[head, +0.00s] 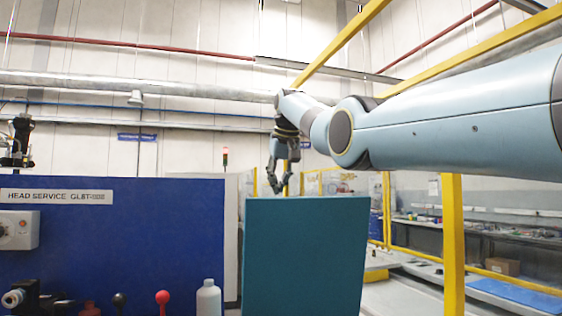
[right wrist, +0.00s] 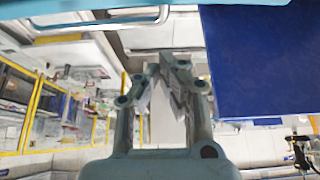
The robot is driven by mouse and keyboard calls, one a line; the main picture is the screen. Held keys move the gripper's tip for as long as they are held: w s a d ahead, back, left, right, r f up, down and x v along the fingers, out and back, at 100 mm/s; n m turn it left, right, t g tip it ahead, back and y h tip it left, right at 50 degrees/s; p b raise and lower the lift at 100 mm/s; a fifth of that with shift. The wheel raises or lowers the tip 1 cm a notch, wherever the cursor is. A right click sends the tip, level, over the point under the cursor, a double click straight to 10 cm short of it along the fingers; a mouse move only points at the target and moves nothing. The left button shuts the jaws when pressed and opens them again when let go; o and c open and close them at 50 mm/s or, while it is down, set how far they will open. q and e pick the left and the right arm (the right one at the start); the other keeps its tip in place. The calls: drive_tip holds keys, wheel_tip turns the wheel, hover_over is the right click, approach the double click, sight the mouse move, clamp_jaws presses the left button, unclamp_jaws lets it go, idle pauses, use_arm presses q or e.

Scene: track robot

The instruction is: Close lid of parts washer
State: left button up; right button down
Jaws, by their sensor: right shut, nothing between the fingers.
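A teal panel (head: 305,255), which looks like the raised lid of the parts washer, stands upright in the lower middle of the head view. The washer's tub is not visible there. My right gripper (head: 278,188) points down at the panel's top edge, fingers shut and empty. I cannot tell whether it touches the panel. In the right wrist view, the shut fingers (right wrist: 166,75) hold nothing. A pale metal bar (right wrist: 100,24) crosses the top left of that view, below a thin teal edge. My left gripper is not in view.
A blue panel (head: 110,240) stands left of the teal one, with a white bottle (head: 208,298) and a red knob (head: 162,297) in front. It seems to show in the wrist view (right wrist: 262,60). A yellow post (head: 453,245) and benches are at right.

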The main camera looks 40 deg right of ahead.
drive_tip(key=shift+f, duration=0.6)
drive_tip(key=shift+s+a+b, duration=0.1)
drive_tip(key=shift+s+b, duration=0.25)
drive_tip(key=shift+s, duration=0.05)
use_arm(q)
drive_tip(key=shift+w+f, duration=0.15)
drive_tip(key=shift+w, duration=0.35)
use_arm(e)
drive_tip(key=s, duration=0.1)
drive_tip(key=s+a, duration=0.1)
drive_tip(key=shift+s+f, duration=0.15)
drive_tip(key=shift+s, duration=0.2)
drive_tip(key=shift+f, duration=0.15)
